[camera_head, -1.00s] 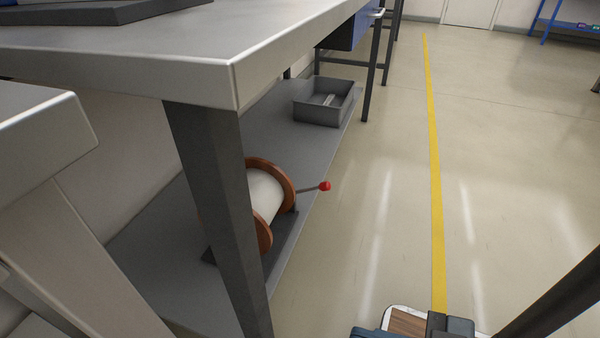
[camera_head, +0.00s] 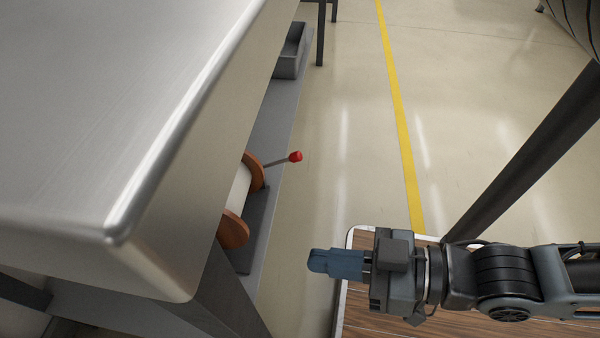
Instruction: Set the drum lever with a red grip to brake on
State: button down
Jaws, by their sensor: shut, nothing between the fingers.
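The drum (camera_head: 240,192) has brown end discs and a pale middle, and it sits on the low shelf under the workbench. The bench top hides part of it. Its lever (camera_head: 277,162) sticks out to the right past the shelf edge and ends in a red grip (camera_head: 296,156). My gripper (camera_head: 312,261) is shut and empty, pointing left. In the picture it is below the red grip and to the right of the shelf, apart from both.
The metal bench top (camera_head: 120,110) fills the left and overhangs the drum. A grey tray (camera_head: 290,58) stands farther back on the shelf (camera_head: 268,130). A bench leg (camera_head: 225,290) stands at the near end. Open floor with a yellow line (camera_head: 400,115) lies to the right.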

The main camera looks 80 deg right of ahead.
jog(key=w+d+f+m+h+p, duration=0.1)
jog(key=w+d+f+m+h, duration=0.15)
jog(key=f+m+h, duration=0.55)
jog(key=w+d+f+m+h, duration=0.1)
jog(key=w+d+f+m, duration=0.15)
jog(key=f+m, duration=0.65)
jog(key=d+f+m+g+h, duration=0.4)
jog(key=d+m+g+h, duration=0.1)
jog(key=m, duration=0.8)
jog(key=d+f+m+g+h+p, duration=0.1)
jog(key=d+f+m+g+h, duration=0.2)
jog(key=m, duration=0.9)
jog(key=d+g+h, duration=0.2)
jog(key=d, duration=0.2)
jog(key=shift+w+d+f+m+h, duration=0.25)
jog(key=shift+f+m+h, duration=0.1)
jog(key=shift+m+h, duration=0.05)
